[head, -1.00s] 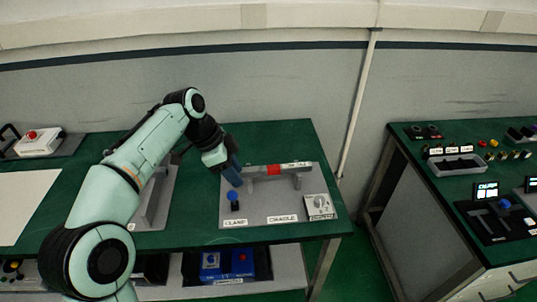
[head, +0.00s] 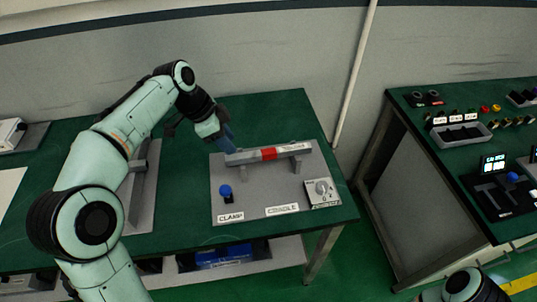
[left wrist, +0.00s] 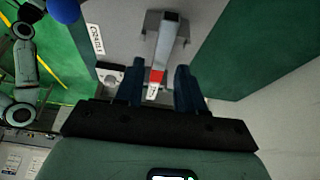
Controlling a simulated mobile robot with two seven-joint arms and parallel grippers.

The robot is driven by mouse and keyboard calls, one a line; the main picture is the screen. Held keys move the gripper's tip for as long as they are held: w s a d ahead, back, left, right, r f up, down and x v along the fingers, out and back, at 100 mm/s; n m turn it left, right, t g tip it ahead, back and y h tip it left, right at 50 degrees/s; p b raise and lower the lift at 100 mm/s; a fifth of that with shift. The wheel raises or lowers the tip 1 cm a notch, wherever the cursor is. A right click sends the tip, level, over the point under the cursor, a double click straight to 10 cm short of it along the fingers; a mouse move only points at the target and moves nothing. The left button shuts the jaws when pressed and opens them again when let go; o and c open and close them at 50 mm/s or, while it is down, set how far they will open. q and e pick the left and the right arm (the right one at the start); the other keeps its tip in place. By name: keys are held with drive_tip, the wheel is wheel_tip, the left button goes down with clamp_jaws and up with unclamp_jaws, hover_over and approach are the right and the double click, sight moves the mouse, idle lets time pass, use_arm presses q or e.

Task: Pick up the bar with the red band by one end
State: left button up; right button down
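The bar with the red band (head: 292,150) is grey with a white label at its right part. It rests in the cradle fixture (head: 245,203) on the green bench. I cannot tell how deep the bar sits between the fingers. My right gripper is not seen; only part of my right arm shows at the lower right.
A blue clamp knob (head: 225,191) stands at the fixture's front left, and a dial box (head: 321,192) at its front right. A grey fixture (head: 143,190) is beside my left arm. A control console (head: 470,150) stands right, across a gap.

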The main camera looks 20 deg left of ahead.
sight(239, 156)
use_arm(q)
drive_tip(key=x, duration=0.5)
drive_tip(key=a+x, duration=0.1)
drive_tip(key=x, duration=0.1)
drive_tip(key=shift+w+f, duration=0.1)
drive_tip(key=shift+f, duration=0.3)
clamp_jaws()
